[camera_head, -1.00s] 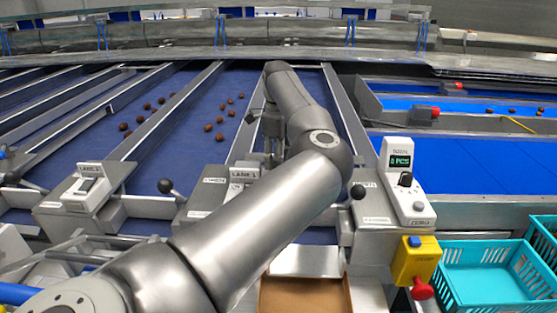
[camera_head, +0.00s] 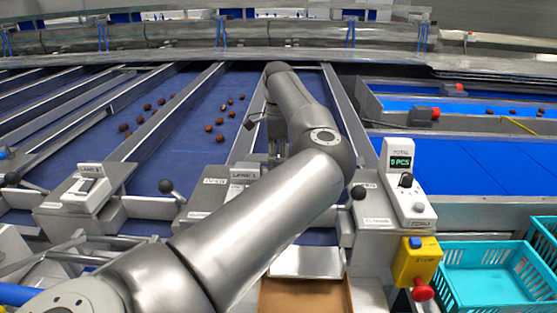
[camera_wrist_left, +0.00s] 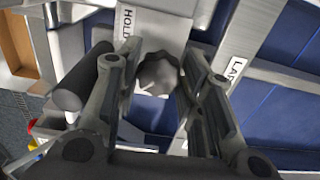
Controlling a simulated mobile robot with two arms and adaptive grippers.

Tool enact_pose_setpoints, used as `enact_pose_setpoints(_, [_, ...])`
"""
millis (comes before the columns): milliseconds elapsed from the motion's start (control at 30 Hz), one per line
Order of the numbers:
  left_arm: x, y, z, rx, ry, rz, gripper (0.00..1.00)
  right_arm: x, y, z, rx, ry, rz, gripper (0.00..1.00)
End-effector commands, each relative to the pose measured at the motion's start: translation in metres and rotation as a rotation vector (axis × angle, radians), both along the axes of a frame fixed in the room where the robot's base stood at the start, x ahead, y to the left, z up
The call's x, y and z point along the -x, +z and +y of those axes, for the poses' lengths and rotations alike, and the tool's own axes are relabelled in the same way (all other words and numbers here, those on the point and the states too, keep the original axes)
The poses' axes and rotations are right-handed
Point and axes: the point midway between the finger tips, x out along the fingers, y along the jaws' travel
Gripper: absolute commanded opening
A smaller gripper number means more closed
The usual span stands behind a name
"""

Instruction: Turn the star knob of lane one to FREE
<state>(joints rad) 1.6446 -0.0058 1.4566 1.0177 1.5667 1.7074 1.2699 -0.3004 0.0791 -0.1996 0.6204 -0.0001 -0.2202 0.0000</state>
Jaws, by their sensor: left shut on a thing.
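In the left wrist view a grey star knob (camera_wrist_left: 160,74) with a lobed rim sits between the fingers of my left gripper (camera_wrist_left: 158,62), which is shut on it. A pale pointer mark shows on the knob's lower left. A white plate with the word HOLD (camera_wrist_left: 126,22) lies just beyond it; no FREE label is readable. In the head view my left gripper (camera_head: 275,150) points down at the lane housing with the lane label (camera_head: 243,174). My arm hides the knob there. My right gripper is not in view.
A black-balled lever (camera_head: 166,186) stands left of the housing, and another (camera_head: 358,192) to the right. A counter box (camera_head: 400,185) and a yellow box with a red button (camera_head: 416,262) stand further right, near a turquoise crate (camera_head: 480,245). Dates lie on the blue belt (camera_head: 205,105).

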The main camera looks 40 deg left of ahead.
Motion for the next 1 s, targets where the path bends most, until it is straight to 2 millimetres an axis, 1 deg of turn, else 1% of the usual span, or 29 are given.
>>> enact_pose_setpoints(33, [-0.001,0.002,0.001,-0.004,0.002,-0.006,0.12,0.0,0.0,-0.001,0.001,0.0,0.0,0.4])
enact_pose_setpoints(233, [-0.001,0.003,0.001,-0.004,0.002,-0.006,0.12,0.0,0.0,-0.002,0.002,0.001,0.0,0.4])
enact_pose_setpoints(267, [-0.001,0.003,0.001,-0.004,0.002,-0.006,0.38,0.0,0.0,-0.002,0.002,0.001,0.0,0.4])
enact_pose_setpoints(400, [-0.001,0.002,0.001,-0.003,0.001,-0.004,0.56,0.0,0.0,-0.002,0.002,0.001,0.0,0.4])
enact_pose_setpoints(433, [-0.001,0.002,0.001,-0.003,0.001,-0.004,0.57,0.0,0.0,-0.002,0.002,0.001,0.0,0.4])
enact_pose_setpoints(767, [0.0,0.003,0.0,0.0,0.0,-0.003,0.57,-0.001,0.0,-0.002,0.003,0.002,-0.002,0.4])
enact_pose_setpoints(867, [-0.001,0.013,0.001,-0.001,-0.001,-0.004,0.57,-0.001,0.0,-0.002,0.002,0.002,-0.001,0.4])
enact_pose_setpoints(967, [-0.001,0.03,0.001,0.0,-0.001,-0.005,0.57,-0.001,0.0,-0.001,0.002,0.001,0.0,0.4])
enact_pose_setpoints(1000, [-0.001,0.039,0.001,-0.002,-0.002,-0.006,0.57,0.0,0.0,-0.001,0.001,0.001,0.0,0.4])
